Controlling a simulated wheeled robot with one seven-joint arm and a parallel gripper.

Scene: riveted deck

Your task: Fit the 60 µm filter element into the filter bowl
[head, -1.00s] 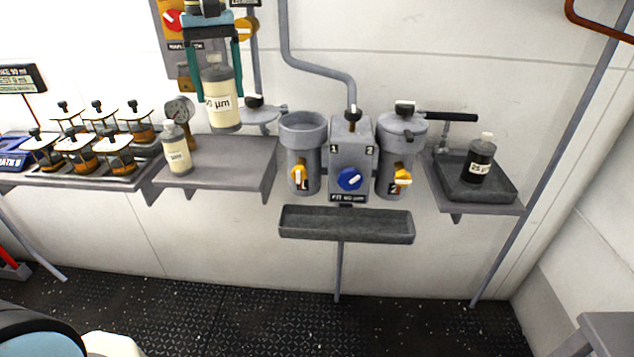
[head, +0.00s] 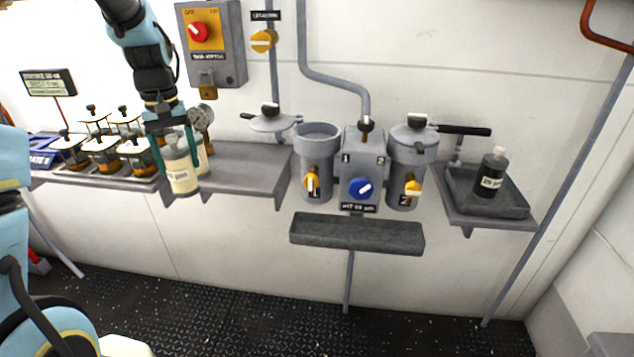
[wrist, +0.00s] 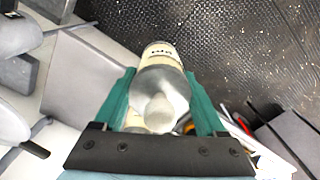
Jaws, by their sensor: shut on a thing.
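My gripper (head: 173,155) is at the left shelf, its teal fingers shut on a cream filter element (head: 182,178) with a grey translucent top and pale knob. The held element also shows between the fingers in the wrist view (wrist: 162,72); its label cannot be read now. It hangs about upright by the shelf's front edge. A second cream element (head: 205,160) stands behind it, mostly hidden. The left filter bowl (head: 317,160), with a yellow handle, is open at the top, right of my gripper. Its lid (head: 271,123) is swung to the left. The right bowl (head: 407,165) is lidded.
The grey shelf (head: 245,168) is bare between the elements and the bowls. Several sample jars (head: 102,155) stand at left. A drip tray (head: 357,234) lies below the bowls.

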